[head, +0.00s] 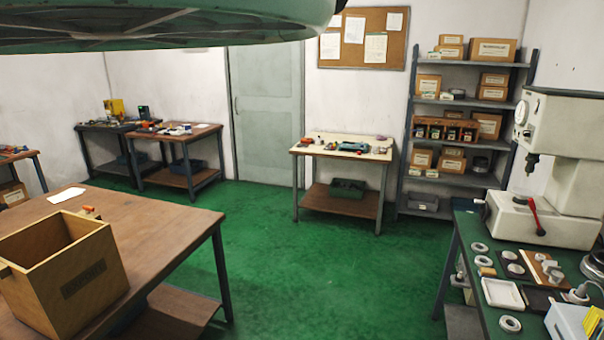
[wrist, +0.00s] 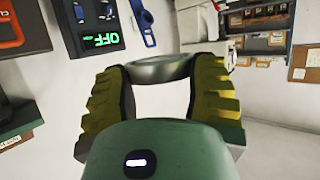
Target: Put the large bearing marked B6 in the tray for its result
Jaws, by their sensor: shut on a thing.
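My gripper (wrist: 165,75), with its yellow ridged fingers, is shut on a metallic bearing ring (wrist: 160,67) in the wrist view. The ring sits between the fingertips, seen nearly edge-on, and no B6 mark is readable on it. My gripper does not show in the head view. On the green-topped bench at the right of the head view are a white tray (head: 502,292) and a dark tray (head: 538,298) beside it. No labels are readable on either. Several other rings lie near them, one (head: 510,324) in front of the white tray.
A press (head: 545,215) with a red lever stands on the right bench. A wooden box (head: 68,285) is on the left table. Open green floor (head: 330,275) lies between them. The wrist view shows a device with a green OFF display (wrist: 105,40).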

